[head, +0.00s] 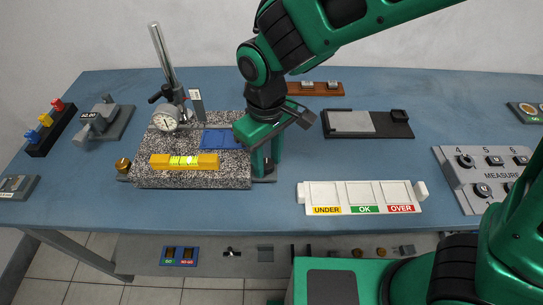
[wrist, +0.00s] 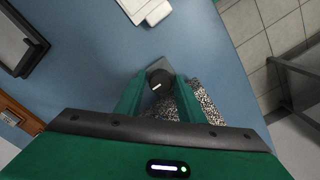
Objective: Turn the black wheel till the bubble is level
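The black wheel (wrist: 159,81), with a white mark on its top, shows in the wrist view on a small grey tab at the corner of the speckled granite plate (wrist: 208,100). My gripper (wrist: 161,84) is open, pointing down, with one finger on each side of the wheel and a narrow gap visible. In the head view my gripper (head: 263,162) is at the plate's right end and hides the wheel. The yellow spirit level (head: 185,162) lies on the granite plate (head: 190,181). Its green vial shows, but the bubble is too small to read exactly.
A dial gauge (head: 166,119) on a post stands behind the level. A blue pad (head: 221,139) lies on the plate, and a brass knob (head: 123,164) is at its left. A white UNDER/OK/OVER tray (head: 361,194) stands to the right. Blue table is clear between.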

